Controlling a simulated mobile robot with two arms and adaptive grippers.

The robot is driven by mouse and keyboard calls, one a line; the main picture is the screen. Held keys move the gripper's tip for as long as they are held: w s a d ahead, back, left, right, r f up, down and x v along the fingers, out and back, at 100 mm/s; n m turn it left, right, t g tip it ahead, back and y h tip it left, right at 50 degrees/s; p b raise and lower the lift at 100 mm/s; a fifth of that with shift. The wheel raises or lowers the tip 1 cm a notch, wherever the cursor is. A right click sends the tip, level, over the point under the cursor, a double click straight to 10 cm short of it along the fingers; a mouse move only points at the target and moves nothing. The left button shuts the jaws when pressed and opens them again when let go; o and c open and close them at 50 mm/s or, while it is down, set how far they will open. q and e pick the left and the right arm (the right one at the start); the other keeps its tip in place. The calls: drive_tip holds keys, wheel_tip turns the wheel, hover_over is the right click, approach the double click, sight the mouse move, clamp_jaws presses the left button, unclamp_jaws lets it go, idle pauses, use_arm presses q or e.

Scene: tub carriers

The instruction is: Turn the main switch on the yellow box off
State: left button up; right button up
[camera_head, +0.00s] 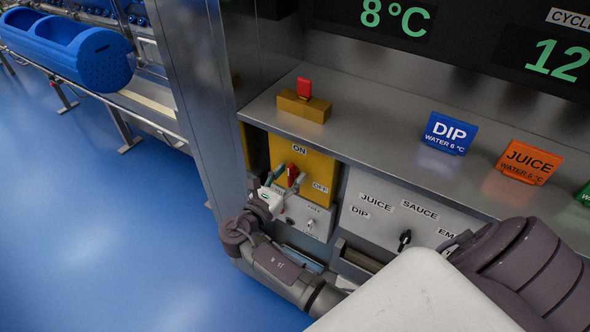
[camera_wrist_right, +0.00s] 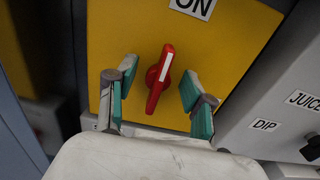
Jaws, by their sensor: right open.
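The yellow box (camera_head: 316,165) is set in the metal front below the shelf, with an ON label at its top and an OFF label at its lower right. Its red main switch (camera_head: 291,173) has a white line on the handle; in the right wrist view the switch (camera_wrist_right: 158,80) is nearly upright, its upper end leaning right towards ON. My right gripper (camera_head: 285,181) is in front of the box, open. In the right wrist view its teal-padded fingers (camera_wrist_right: 155,98) stand on either side of the switch, with gaps. My left gripper is not in view.
A grey panel (camera_head: 400,212) with JUICE, DIP and SAUCE labels and a black knob (camera_head: 404,240) is right of the box. On the shelf above stand a yellow block with a red top (camera_head: 304,95), a blue DIP sign (camera_head: 449,133) and an orange JUICE sign (camera_head: 528,162).

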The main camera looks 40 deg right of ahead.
drive_tip(key=shift+a+r, duration=0.1)
drive_tip(key=shift+a, duration=0.1)
clamp_jaws()
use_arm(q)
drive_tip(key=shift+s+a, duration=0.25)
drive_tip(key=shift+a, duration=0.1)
